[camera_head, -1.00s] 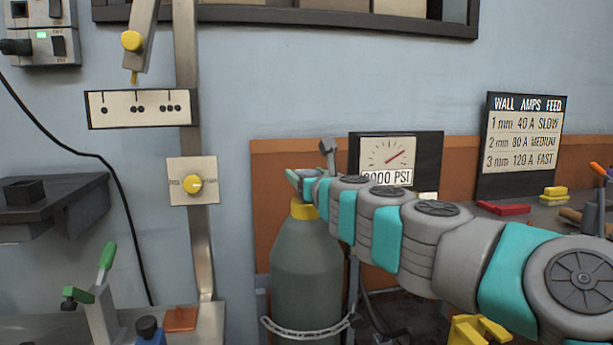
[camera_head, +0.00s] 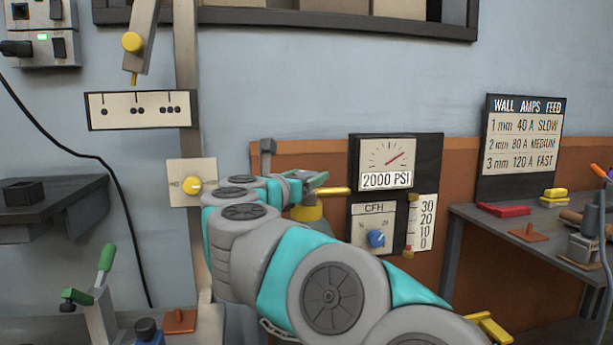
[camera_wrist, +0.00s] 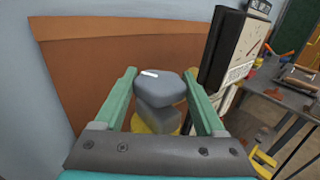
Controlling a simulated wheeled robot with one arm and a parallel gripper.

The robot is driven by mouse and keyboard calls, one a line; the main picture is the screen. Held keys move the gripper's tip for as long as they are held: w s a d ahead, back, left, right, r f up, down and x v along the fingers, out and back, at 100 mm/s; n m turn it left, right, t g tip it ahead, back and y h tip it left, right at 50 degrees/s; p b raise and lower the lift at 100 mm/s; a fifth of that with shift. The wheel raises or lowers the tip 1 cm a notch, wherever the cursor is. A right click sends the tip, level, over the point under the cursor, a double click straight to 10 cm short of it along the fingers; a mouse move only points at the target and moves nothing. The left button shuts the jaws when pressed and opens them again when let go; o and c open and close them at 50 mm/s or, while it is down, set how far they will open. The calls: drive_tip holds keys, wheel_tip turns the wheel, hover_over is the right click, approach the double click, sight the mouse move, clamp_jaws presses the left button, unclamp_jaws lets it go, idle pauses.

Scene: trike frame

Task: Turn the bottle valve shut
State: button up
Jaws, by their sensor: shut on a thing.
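The bottle valve (camera_wrist: 158,88) is a grey, block-like knob above a yellow collar in the wrist view. My gripper (camera_wrist: 160,73) has one green finger on each side of the knob and is shut on it. In the head view my gripper (camera_head: 312,179) is at the top of the bottle, with its fingers pointing right. The bottle's yellow neck (camera_head: 308,213) shows just below it. My arm hides the grip and most of the bottle body. The pressure gauge (camera_head: 387,153) reads 2000 PSI on its label, with its needle pointing up and right.
A CFH panel with a blue knob (camera_head: 376,238) stands right of the bottle. A workbench (camera_head: 470,222) with a red block and tools is farther right. An orange-brown board stands behind.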

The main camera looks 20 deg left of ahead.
drive_tip(key=shift+r+m+g+h+p, duration=0.1)
drive_tip(key=shift+m+g+h+p, duration=0.35)
drive_tip(key=shift+m+h, duration=0.65)
drive_tip(key=shift+m+g+h+p, duration=0.25)
drive_tip(key=shift+m+h+p, duration=0.35)
drive_tip(key=shift+h, duration=0.9)
drive_tip(key=shift+m+g+h+p, duration=1.05)
drive_tip(key=shift+m+h, duration=0.35)
drive_tip(key=shift+h, duration=0.3)
drive_tip(key=o, duration=1.3)
drive_tip(key=shift+o, duration=0.2)
drive_tip(key=v, duration=0.7)
drive_tip(key=shift+s+a+b, duration=0.3)
drive_tip(key=shift+b, duration=0.15)
